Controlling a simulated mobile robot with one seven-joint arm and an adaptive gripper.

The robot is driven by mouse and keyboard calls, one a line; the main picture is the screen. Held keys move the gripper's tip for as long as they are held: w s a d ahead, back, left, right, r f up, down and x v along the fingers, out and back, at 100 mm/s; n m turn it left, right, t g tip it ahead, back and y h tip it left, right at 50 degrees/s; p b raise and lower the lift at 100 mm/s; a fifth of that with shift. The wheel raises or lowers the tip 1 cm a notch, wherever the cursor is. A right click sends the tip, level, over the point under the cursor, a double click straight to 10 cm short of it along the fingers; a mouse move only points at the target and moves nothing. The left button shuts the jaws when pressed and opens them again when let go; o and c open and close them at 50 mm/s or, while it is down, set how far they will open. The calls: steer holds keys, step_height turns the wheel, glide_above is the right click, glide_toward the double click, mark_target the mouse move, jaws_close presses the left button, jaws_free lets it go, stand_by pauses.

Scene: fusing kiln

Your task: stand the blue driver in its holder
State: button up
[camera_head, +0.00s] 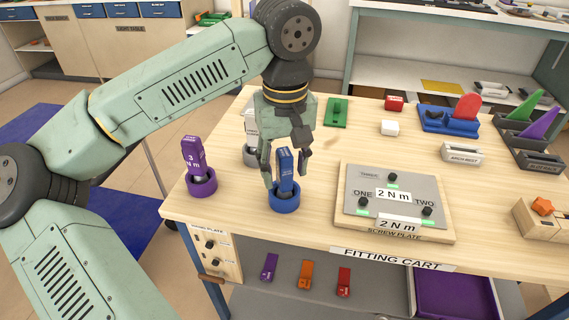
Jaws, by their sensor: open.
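The blue driver (286,170) stands nearly upright in the round blue holder (284,203) near the cart's front edge. The holder's rim surrounds the driver's lower end. My gripper (286,172) is directly above the holder, pointing down, with its fingers apart on either side of the driver. The rear of the driver and whether the fingers touch it are hidden.
A purple driver (194,158) stands in a purple holder (202,185) to the left. A grey holder (250,156) with a pale driver is close behind my gripper. The screw plate (395,222) lies to the right.

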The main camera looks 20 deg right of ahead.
step_height(320, 180, up, 12)
steer(key=shift+s+r, duration=0.1)
stand_by(0.5)
